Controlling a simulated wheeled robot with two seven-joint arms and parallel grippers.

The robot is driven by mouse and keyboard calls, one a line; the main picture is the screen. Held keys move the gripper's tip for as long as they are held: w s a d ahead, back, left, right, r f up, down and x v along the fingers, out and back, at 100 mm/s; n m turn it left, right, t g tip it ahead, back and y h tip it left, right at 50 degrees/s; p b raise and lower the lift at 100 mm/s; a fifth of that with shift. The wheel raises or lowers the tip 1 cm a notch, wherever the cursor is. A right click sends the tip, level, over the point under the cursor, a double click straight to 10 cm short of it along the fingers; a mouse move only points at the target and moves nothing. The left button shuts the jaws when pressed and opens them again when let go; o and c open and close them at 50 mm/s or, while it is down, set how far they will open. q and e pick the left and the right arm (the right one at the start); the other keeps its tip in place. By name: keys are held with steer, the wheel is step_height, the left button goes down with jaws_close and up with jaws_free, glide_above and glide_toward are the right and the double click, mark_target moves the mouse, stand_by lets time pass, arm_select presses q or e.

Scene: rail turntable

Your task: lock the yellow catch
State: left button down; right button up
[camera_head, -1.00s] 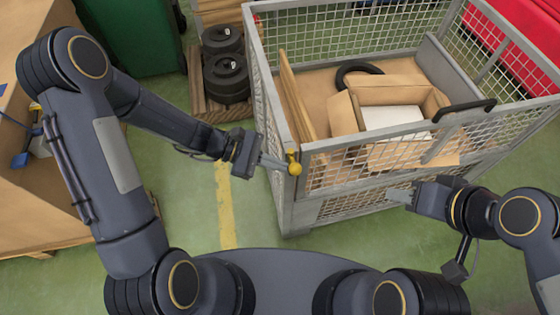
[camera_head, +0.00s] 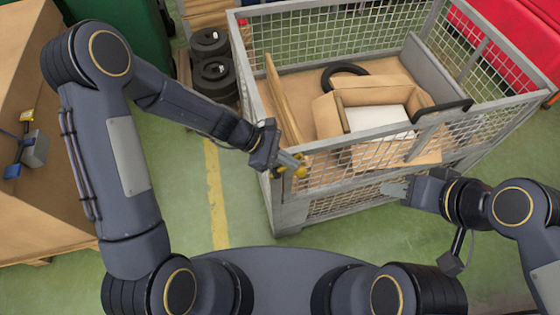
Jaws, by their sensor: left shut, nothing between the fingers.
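The yellow catch (camera_head: 300,172) sits at the near left corner post of the grey mesh cage (camera_head: 340,151). My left gripper (camera_head: 294,163) is shut with nothing in it. Its fingertips are at the catch and overlap it in the picture, hiding part of it. Whether they touch it, and how the catch is turned, I cannot tell. My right gripper (camera_head: 394,190) is in front of the cage's near wall, at its lower middle. I cannot tell whether its fingers are open.
The cage holds an open cardboard box (camera_head: 330,115), a black ring (camera_head: 344,76) and brown boards (camera_head: 282,100). A black handle (camera_head: 442,111) is on the near top rail. Black round stacks (camera_head: 213,75) stand behind left. A large carton (camera_head: 30,205) is at left.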

arm_select(q)
steer(key=shift+y, duration=0.8)
steer(key=shift+w+d+f, duration=0.2)
steer(key=shift+d+f, duration=0.25)
steer(key=shift+d, duration=0.2)
steer(key=shift+w+d+f, duration=0.2)
steer(key=shift+d+f, duration=0.2)
steer(key=shift+d, duration=0.25)
steer(key=shift+w+d+f, duration=0.2)
steer(key=shift+d+f, duration=0.25)
steer(key=shift+d, duration=0.2)
steer(key=shift+r, duration=0.1)
